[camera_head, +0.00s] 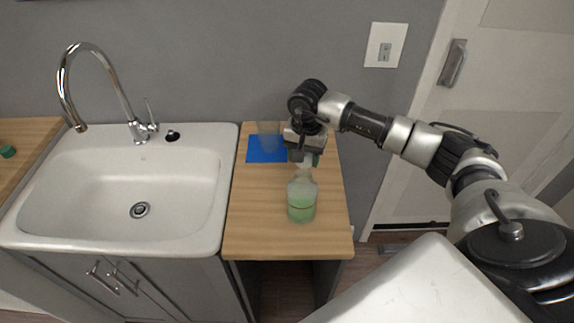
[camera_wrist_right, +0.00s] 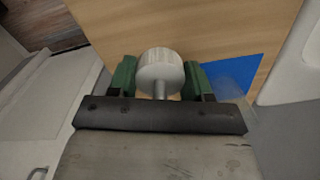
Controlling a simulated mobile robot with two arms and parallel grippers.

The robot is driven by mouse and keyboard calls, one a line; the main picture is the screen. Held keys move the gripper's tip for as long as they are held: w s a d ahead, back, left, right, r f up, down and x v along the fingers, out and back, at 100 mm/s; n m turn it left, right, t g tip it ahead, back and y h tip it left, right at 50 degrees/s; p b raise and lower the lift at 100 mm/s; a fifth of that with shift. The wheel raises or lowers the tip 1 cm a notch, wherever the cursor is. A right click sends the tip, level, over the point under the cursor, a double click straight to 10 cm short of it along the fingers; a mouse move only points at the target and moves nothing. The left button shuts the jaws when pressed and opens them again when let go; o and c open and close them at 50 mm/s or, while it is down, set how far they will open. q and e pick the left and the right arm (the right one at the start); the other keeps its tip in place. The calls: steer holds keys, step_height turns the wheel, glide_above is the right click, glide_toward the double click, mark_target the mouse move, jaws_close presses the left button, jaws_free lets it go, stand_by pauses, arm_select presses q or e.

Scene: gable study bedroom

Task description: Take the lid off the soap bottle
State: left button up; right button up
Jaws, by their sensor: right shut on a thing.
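The soap bottle (camera_head: 301,208) stands upright on the wooden counter in the head view. It is clear, with green liquid in its lower part. My right gripper (camera_head: 306,162) is just above and behind the bottle's top. Its green fingers are shut on a pale round lid with a narrow stem (camera_wrist_right: 160,68), seen between them in the wrist view. The right gripper (camera_wrist_right: 160,80) partly hides the lid in the head view. I cannot tell whether the lid still touches the bottle's neck. My left gripper is not in view.
A clear cup (camera_head: 268,134) stands on a blue mat (camera_head: 262,156) at the back of the wooden counter (camera_head: 262,225). A white sink (camera_head: 200,225) with a tall tap (camera_head: 110,85) is on the left. A small green object (camera_head: 8,152) lies far left. The counter's front left is clear.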

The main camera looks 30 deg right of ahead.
mark_target(288, 176)
steer(key=w+a+f, duration=0.2)
steer(key=w, duration=0.1)
steer(key=shift+w+a+f+p, duration=0.15)
steer(key=shift+a+f+p, duration=0.15)
steer(key=shift+a, duration=0.1)
step_height(288, 176, down, 4)
steer(key=shift+a+p, duration=0.1)
steer(key=shift+p, duration=0.6)
steer(key=shift+f, duration=0.1)
